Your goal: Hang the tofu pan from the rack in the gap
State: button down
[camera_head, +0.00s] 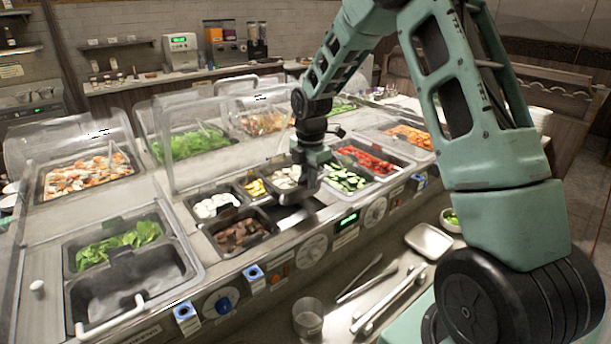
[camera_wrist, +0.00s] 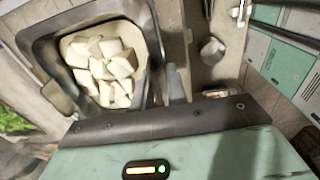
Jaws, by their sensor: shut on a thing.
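The tofu pan (camera_wrist: 140,22) is a small grey metal pan filled with white cubes, large and close in the wrist view. My gripper (camera_wrist: 174,86) is shut on its rim at the right side in that view. In the head view my gripper (camera_head: 306,184) is low over the sauce rack, and pale contents (camera_head: 284,176) show just left of it; I cannot tell for sure that they are the held tofu. A dark gap (camera_head: 290,213) in the rack lies below my gripper, right of the brown-filled pan. The pan's underside is hidden.
Neighbouring pans hold white pieces (camera_head: 214,206), brown chunks (camera_head: 240,235), cucumber (camera_head: 345,177) and red pieces (camera_head: 368,160). A clear guard (camera_head: 215,145) stands behind. Tongs (camera_head: 388,300), a metal tray (camera_head: 429,241) and a cup (camera_head: 308,317) are on the front shelf.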

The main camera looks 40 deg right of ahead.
jog(key=shift+f+b, duration=1.45)
jog(key=shift+f, duration=0.3)
jog(key=shift+f+b, duration=1.75)
jog(key=shift+f, duration=1.6)
